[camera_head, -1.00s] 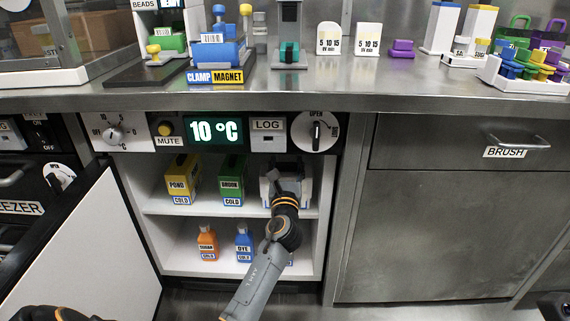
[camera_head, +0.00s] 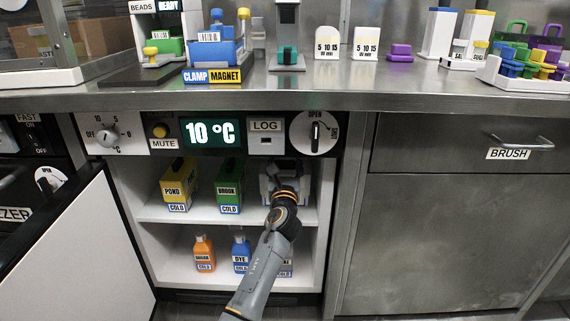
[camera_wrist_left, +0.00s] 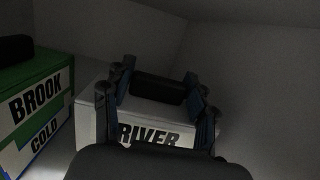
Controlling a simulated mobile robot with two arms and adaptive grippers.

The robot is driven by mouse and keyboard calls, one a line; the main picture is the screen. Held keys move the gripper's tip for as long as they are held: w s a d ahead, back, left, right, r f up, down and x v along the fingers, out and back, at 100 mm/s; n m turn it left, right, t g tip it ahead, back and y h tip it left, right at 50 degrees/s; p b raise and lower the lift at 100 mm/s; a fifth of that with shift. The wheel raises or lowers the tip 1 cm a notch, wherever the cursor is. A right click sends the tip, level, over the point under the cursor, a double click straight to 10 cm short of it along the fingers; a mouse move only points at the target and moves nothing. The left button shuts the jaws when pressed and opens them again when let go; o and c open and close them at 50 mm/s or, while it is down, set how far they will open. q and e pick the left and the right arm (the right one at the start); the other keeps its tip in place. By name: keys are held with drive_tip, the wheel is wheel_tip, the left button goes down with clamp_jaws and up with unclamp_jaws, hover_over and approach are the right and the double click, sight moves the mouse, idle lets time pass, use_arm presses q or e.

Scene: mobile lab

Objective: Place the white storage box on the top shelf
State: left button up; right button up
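The white storage box (camera_wrist_left: 90,104), labelled RIVER with a dark top handle, is in the upper compartment of the open cold cabinet. It stands to the right of the green BROOK box. My left gripper (camera_head: 284,180) reaches into that compartment and mostly covers the box in the head view. In the left wrist view the fingers (camera_wrist_left: 160,88) lie close against both ends of the handle and look shut on it. The top shelf (camera_head: 150,208) is white. The box's underside is hidden, so I cannot tell whether it touches the shelf. My right gripper is not in view.
A yellow POND box (camera_head: 177,184) and the green BROOK box (camera_head: 229,182) stand on the top shelf. Below are an orange bottle (camera_head: 204,252), a blue bottle (camera_head: 241,250) and one partly hidden behind my arm. The open door (camera_head: 85,250) stands at the left.

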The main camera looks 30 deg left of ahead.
use_arm(q)
drive_tip(key=shift+o, duration=1.4)
drive_tip(key=shift+r, duration=0.1)
